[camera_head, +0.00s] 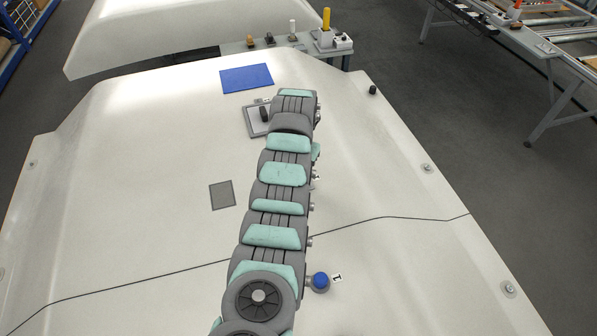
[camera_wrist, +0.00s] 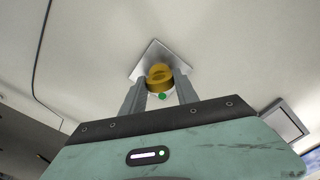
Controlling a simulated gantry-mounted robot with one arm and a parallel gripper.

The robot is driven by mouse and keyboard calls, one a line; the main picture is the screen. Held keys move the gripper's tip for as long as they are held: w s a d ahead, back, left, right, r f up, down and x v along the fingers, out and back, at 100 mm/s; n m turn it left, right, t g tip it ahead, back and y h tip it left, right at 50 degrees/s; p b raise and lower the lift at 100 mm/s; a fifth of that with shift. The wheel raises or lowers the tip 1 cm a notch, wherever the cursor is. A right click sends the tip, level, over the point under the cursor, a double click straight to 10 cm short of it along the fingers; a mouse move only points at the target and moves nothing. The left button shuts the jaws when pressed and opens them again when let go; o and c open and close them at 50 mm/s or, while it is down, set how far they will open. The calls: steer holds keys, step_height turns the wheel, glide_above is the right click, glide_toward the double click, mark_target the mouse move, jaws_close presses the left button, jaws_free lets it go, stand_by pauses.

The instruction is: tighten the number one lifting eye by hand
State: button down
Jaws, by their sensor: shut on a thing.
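In the wrist view, a yellow, rounded lifting eye (camera_wrist: 159,73) stands on a pale square plate (camera_wrist: 153,50) on the white surface. My gripper (camera_wrist: 160,88) has its two grey fingers on either side of the eye, shut on it. A small green dot shows just below the eye. I cannot read a number on it here. In the head view my arm hides the gripper and the eye.
A blue mat (camera_head: 246,78), a grey tray (camera_head: 253,128) and a dark grey pad (camera_head: 222,195) lie on the white panel. A thin dark cable (camera_head: 130,288) crosses it.

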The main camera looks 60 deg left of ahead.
steer(key=shift+r, duration=0.15)
steer(key=c, duration=0.9)
jaws_free()
step_height(320, 180, up, 11)
steer(key=shift+f, duration=0.2)
